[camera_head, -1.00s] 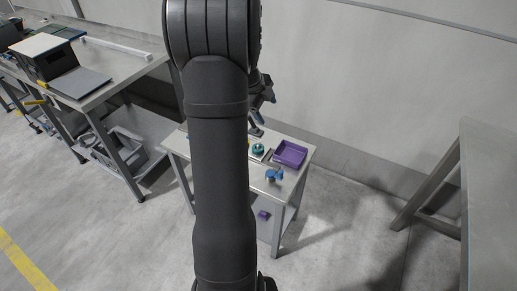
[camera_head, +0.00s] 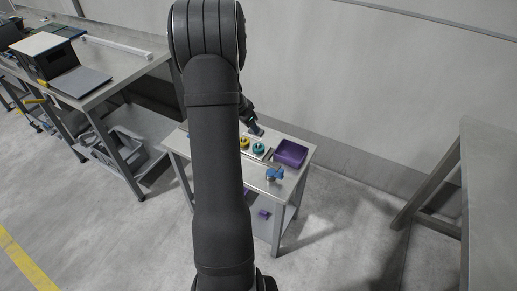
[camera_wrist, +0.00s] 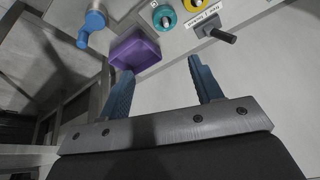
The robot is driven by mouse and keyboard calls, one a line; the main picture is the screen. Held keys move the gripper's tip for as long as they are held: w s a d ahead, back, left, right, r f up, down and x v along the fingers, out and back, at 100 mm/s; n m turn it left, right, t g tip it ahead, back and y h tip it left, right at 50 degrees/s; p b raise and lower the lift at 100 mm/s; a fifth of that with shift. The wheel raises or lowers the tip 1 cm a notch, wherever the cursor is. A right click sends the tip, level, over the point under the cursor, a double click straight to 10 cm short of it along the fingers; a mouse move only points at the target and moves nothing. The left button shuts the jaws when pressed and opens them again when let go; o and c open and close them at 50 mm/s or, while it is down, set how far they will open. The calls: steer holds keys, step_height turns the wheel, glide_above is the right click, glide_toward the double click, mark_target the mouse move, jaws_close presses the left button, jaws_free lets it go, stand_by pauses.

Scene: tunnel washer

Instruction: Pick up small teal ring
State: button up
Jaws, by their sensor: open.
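The teal ring (camera_head: 258,149) lies on the small metal table, left of a purple bin. In the head view my gripper (camera_head: 256,130) is partly hidden by my arm and is just behind the ring.
A yellow ring (camera_head: 244,143) sits close left of the teal one. The purple bin (camera_wrist: 135,52) appears beyond the left finger. A blue object (camera_head: 274,174) stands near the table's front edge. A dark-handled item with a label (camera_wrist: 215,33) lies beyond the right finger.

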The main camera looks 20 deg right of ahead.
steer(key=f+n, duration=0.1)
steer(key=n, duration=0.1)
glide_above(258, 147)
steer(key=s+a, duration=0.1)
steer(key=a, duration=0.1)
steer(key=f, duration=1.1)
steer(key=shift+s+f, duration=0.2)
steer(key=shift+f, duration=0.05)
steer(key=shift+a+x, duration=0.2)
steer(key=shift+x, duration=2.45)
steer(key=c, duration=0.7)
steer(key=shift+c, duration=0.2)
